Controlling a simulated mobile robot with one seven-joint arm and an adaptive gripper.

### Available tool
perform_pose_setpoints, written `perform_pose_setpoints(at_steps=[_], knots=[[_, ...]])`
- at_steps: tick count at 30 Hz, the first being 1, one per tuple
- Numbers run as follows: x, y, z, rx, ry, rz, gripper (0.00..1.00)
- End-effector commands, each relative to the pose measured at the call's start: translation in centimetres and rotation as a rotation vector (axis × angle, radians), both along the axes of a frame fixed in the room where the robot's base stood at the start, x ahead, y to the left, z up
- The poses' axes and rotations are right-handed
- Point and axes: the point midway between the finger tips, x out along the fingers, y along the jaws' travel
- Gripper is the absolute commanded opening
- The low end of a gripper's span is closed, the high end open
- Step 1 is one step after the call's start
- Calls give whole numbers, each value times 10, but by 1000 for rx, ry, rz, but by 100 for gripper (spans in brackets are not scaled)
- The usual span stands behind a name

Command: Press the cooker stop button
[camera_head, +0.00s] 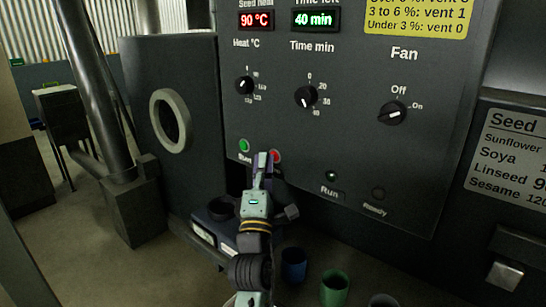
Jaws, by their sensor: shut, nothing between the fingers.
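The cooker panel (360,150) is a dark grey upright face. A round red button (276,155) sits low on its left side, partly hidden by my gripper; any label under it is hidden. A green button (244,145) with "Run" below it is just to the left. My gripper (262,158) is shut and empty, its tip pointing at the panel between the two buttons, overlapping the red one's left edge. I cannot tell whether it touches. The displays read 90 °C (256,20) in red and 40 min (315,19) in green.
Heat (244,85), time (306,96) and fan (392,113) knobs are above and right. Blue (293,265), green (334,288) and grey (382,300) cups stand below. A round port (171,120) is left.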

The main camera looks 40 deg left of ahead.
Motion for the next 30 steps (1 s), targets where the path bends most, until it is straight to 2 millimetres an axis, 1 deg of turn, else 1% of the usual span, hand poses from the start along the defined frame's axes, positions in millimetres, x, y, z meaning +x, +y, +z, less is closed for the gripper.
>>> perform_pose_setpoints(at_steps=[12,22,30], knots=[[1,-1,0,0,1,-2,0],[-14,0,-1,-1,1,-1,0],[-16,0,0,0,1,-1,0]])
